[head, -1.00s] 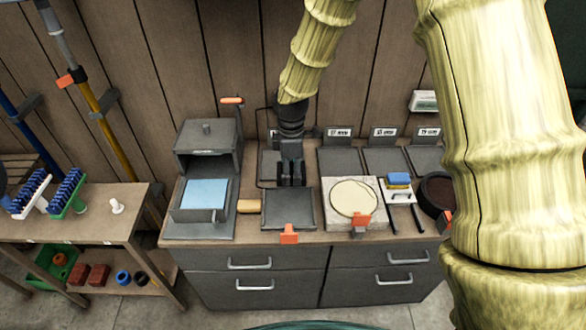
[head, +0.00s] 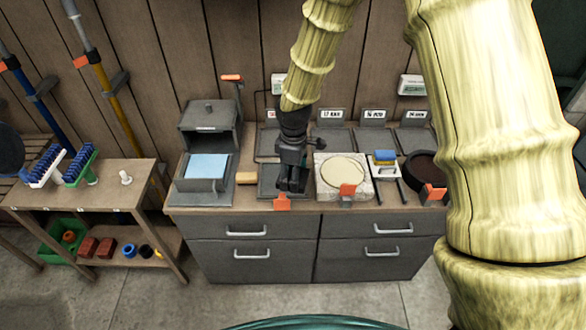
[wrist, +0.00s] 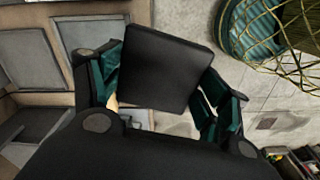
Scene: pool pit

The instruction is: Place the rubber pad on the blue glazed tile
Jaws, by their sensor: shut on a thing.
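My gripper (head: 291,184) is over the dark tray (head: 267,184) at the front of the worktop. In the wrist view it is shut on a black, flat, square rubber pad (wrist: 160,66), with a finger at each side. In the head view the pad is hard to tell from the dark fingers and tray. The blue glazed tile (head: 207,166) is light blue and lies flat on the grey open-fronted unit at the left of the worktop. The tile is left of my gripper, apart from it, and its top looks bare.
A tan block (head: 246,178) lies between the tile and the dark tray. A round cream disc (head: 343,169) on a pale slab is to the right. The grey unit's raised hood (head: 208,128) stands behind the tile. Orange clips (head: 282,202) stick up at the front edge.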

